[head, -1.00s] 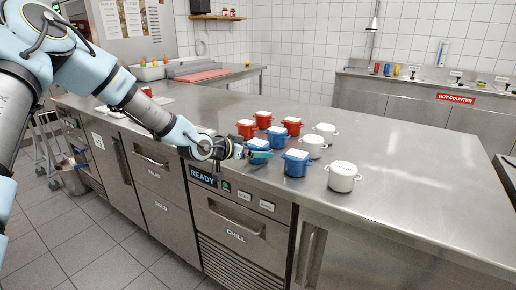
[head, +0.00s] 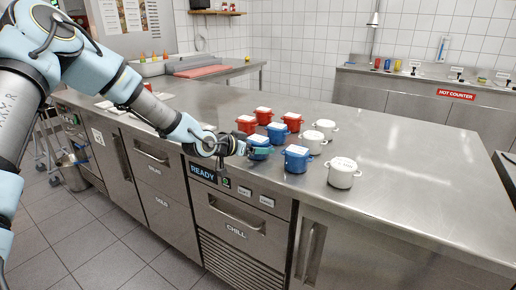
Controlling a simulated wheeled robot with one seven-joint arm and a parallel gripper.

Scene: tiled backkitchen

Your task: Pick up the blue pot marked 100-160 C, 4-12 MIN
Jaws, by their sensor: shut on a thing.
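I cannot tell whether this pot is clear of the counter. Another blue pot (head: 296,160) stands to its right, nearest the front edge. The lid markings are too small to read.
Two red pots, one near (head: 246,125) and one far (head: 263,116), stand behind left. Three white pots stand to the right, the nearest one (head: 343,176) by the front edge. The counter's right half is clear. A hot counter (head: 420,95) runs along the back wall.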

